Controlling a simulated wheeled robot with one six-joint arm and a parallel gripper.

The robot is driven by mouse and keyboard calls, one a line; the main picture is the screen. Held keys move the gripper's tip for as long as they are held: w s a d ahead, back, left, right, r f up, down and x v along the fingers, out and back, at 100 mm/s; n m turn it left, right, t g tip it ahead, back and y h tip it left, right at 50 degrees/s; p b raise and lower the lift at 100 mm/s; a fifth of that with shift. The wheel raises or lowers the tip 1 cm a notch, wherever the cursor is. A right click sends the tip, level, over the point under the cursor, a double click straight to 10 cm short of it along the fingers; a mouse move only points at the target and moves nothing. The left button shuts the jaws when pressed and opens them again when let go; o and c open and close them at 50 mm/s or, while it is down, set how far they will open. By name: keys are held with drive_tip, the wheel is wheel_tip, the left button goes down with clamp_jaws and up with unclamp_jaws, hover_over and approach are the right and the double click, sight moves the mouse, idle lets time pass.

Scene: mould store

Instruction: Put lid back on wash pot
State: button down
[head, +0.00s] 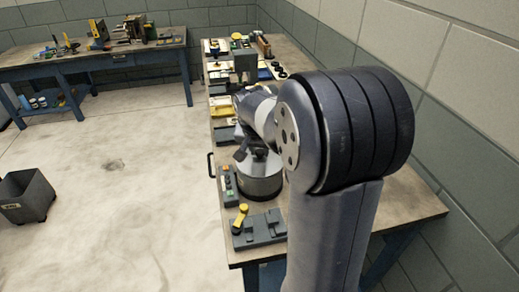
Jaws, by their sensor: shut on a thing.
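My gripper (250,152) is dark and small in the picture, just over the pot's top, partly hidden by my own arm. It is shut on what seems to be the lid's knob. The lid (262,165) shows as a grey top at the pot's upper edge. I cannot tell whether it is seated or slightly above the rim.
A grey plate with a yellow-knobbed lever (260,232) and a button box (228,187) sit near the pot. Several tools and parts line the bench behind. A second bench (90,62) stands at the back left. A grey bin (27,197) is on the open floor.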

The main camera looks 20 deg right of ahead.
drive_tip(key=c, duration=0.6)
unclamp_jaws()
drive_tip(key=shift+r, duration=0.1)
drive_tip(key=shift+r+p, duration=2.6)
drive_tip(key=shift+r, duration=0.8)
drive_tip(key=shift+c, duration=0.6)
clamp_jaws()
